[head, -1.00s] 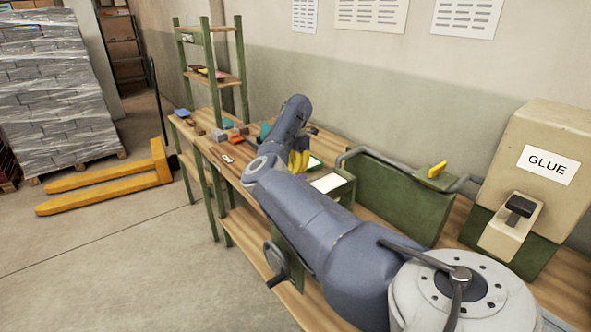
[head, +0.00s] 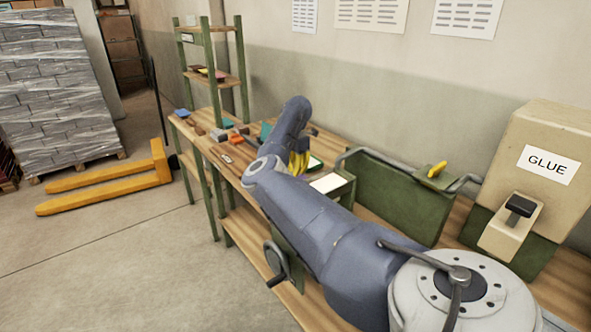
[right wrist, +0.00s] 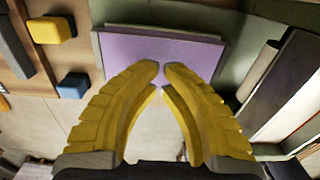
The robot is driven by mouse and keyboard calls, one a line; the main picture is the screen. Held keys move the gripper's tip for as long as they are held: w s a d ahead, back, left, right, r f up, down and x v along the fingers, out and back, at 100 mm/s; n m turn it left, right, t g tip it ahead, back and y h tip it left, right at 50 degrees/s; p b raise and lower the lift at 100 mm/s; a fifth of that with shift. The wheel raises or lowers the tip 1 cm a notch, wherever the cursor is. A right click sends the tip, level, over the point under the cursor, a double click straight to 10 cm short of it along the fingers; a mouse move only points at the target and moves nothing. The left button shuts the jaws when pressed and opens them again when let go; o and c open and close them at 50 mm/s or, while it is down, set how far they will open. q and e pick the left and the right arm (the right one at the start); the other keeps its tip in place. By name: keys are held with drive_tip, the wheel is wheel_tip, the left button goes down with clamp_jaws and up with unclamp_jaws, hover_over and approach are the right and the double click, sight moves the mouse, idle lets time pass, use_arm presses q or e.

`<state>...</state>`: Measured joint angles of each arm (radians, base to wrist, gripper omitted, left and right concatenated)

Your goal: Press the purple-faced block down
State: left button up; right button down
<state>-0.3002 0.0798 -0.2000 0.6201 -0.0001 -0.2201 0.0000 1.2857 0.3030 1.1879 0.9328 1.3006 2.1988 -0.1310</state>
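The purple-faced block (right wrist: 125,54) shows in the right wrist view as a wide purple panel with a thin edge, just beyond my fingertips. My right gripper (right wrist: 161,67) has its yellow fingers drawn together, tips almost meeting, with nothing between them. The tips overlap the lower part of the purple face in the picture; I cannot tell whether they touch it. In the head view my right gripper (head: 299,164) points down over the bench, beside my arm. The purple face does not show there. My left gripper is not in view.
A yellow block (right wrist: 48,30) and a blue block (right wrist: 72,86) lie left of the purple face. On the bench stand a green box with a white sheet (head: 327,183), a green upright panel (head: 400,205) and a glue dispenser (head: 540,150). A shelf rack (head: 212,75) stands at the far end.

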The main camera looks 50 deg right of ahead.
drive_tip(key=shift+f, duration=1.35)
idle(1.0)
drive_tip(key=shift+r, duration=4.05)
